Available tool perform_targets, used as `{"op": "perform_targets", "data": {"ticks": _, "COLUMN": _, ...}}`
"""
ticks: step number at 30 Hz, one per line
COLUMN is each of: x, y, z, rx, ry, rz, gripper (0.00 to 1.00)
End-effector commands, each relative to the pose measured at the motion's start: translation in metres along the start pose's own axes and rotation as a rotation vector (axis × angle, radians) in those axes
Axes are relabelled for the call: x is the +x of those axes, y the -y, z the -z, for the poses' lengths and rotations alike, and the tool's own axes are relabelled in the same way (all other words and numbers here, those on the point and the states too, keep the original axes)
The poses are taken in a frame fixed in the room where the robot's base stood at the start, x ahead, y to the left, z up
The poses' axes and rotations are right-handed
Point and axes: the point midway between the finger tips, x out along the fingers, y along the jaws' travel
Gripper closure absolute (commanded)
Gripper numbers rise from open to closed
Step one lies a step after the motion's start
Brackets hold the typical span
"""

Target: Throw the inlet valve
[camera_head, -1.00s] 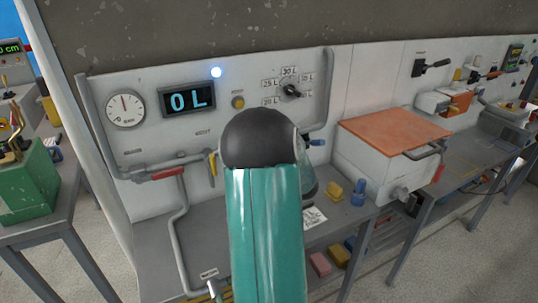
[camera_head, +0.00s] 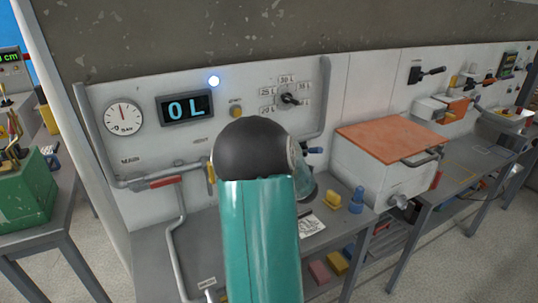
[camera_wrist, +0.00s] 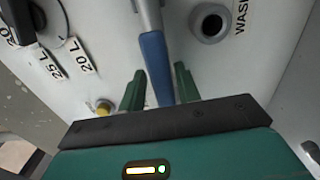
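A valve lever with a blue grip (camera_wrist: 157,62) on a grey stem points down between my fingers in the wrist view. No label for it is readable. Its blue tip also shows just right of my arm in the head view (camera_head: 315,150). My gripper (camera_wrist: 160,88) is open, with one green finger on each side of the grip and narrow gaps visible; whether the grip is fully between the fingers in depth I cannot tell. My arm hides the gripper in the head view. A red lever (camera_head: 165,182) by "MAIN" and a yellow lever (camera_head: 211,178) by "VENT" sit on the left pipe.
The panel carries a gauge (camera_head: 123,117), a display (camera_head: 186,107) reading "0 L", a yellow button (camera_head: 236,112) and a litre dial (camera_head: 288,98). A dark round port (camera_wrist: 210,23) marked "WASH" is right of the lever. An orange-lidded box (camera_head: 385,160) stands right.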

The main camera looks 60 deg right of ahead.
Motion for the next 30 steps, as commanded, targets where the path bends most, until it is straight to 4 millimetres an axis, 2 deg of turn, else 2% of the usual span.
{"op": "perform_targets", "data": {"ticks": 10, "x": -0.001, "y": 0.001, "z": 0.001, "rx": 0.003, "ry": -0.002, "rz": 0.001, "gripper": 0.58}}
{"op": "perform_targets", "data": {"ticks": 14, "x": -0.011, "y": 0.0, "z": 0.001, "rx": 0.003, "ry": -0.001, "rz": 0.001, "gripper": 0.58}}
{"op": "perform_targets", "data": {"ticks": 17, "x": -0.027, "y": 0.001, "z": 0.001, "rx": 0.004, "ry": -0.001, "rz": 0.002, "gripper": 0.58}}
{"op": "perform_targets", "data": {"ticks": 30, "x": -0.119, "y": 0.0, "z": 0.0, "rx": 0.002, "ry": 0.0, "rz": 0.0, "gripper": 0.58}}
